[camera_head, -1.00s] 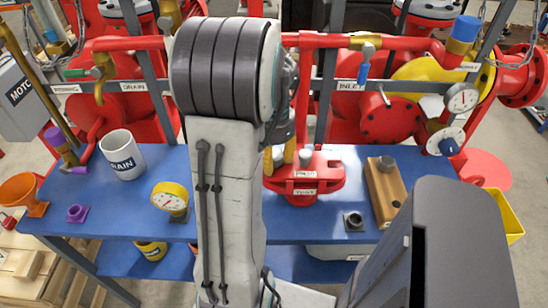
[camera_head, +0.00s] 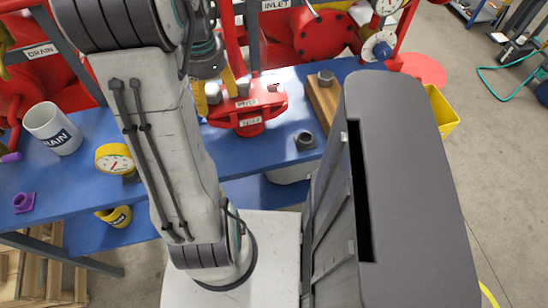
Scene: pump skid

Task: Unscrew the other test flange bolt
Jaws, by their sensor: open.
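The red test flange (camera_head: 249,122) stands on the blue bench, with small white labels on its front. A grey bolt head (camera_head: 243,88) stands upright on its top. My gripper (camera_head: 214,92) is at the flange's left side, its yellow fingers apart and pointing down. Something grey shows between the fingers, perhaps another bolt head; I cannot tell whether the fingers touch it. My arm hides part of the flange's left and rear surroundings.
A wooden block (camera_head: 322,103) with a grey bolt on top stands right of the flange. A dark fitting (camera_head: 304,140) sits on the bench (camera_head: 285,160) in front. A yellow gauge (camera_head: 114,159) and DRAIN mug (camera_head: 52,128) stand left. A yellow bin (camera_head: 445,112) is at right.

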